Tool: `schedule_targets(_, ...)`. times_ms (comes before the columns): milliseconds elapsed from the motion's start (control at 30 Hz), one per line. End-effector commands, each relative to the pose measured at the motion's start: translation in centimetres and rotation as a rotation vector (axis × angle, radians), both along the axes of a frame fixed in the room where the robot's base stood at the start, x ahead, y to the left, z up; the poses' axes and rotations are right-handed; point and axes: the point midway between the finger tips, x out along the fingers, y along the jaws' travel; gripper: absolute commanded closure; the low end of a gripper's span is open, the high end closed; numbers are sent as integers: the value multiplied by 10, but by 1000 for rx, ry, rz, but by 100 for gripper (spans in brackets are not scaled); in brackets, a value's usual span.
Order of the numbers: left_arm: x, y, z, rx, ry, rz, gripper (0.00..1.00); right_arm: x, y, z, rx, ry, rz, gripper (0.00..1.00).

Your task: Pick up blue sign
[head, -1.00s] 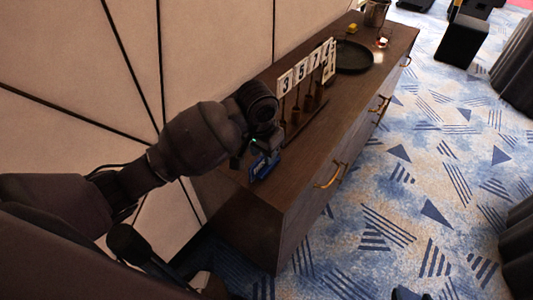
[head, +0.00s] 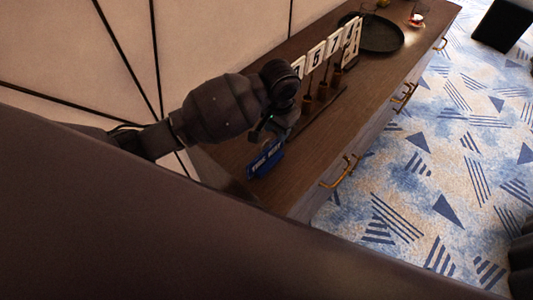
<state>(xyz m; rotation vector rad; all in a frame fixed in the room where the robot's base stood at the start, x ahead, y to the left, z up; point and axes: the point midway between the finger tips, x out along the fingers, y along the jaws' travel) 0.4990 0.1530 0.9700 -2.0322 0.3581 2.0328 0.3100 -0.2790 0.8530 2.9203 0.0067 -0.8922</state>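The blue sign (head: 265,158) with pale lettering is at the near left end of the brown wooden sideboard (head: 310,130). It is tilted in the picture, directly below my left gripper (head: 268,138). The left gripper points down at the sign's upper edge; its fingers are small and dark, partly hidden by the wrist. Whether they are closed on the sign or only beside it does not show clearly. I cannot tell whether the sign touches the sideboard top. My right gripper is not in view.
Numbered white cards on a wooden stand (head: 330,48) are just behind the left wrist. A dark round tray (head: 372,36) and a small glass item (head: 416,20) are farther back. Brass handles (head: 340,174) stick out from the sideboard's front. Patterned carpet (head: 440,170) lies to the right.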

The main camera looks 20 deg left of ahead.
Motion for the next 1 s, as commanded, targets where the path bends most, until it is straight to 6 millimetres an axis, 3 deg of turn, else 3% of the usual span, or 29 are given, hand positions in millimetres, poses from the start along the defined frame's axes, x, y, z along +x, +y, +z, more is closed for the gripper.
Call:
schedule_targets(233, -1, -1, -16, 1, 2, 0, 64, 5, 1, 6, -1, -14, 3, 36)
schedule_targets(533, -1, -6, -53, 1, 2, 0, 64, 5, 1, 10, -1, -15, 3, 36)
schedule_targets(867, -1, -6, -60, 0, 0, 0, 64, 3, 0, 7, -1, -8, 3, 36)
schedule_targets(1000, -1, -6, -60, 0, 0, 0, 84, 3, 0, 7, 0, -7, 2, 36)
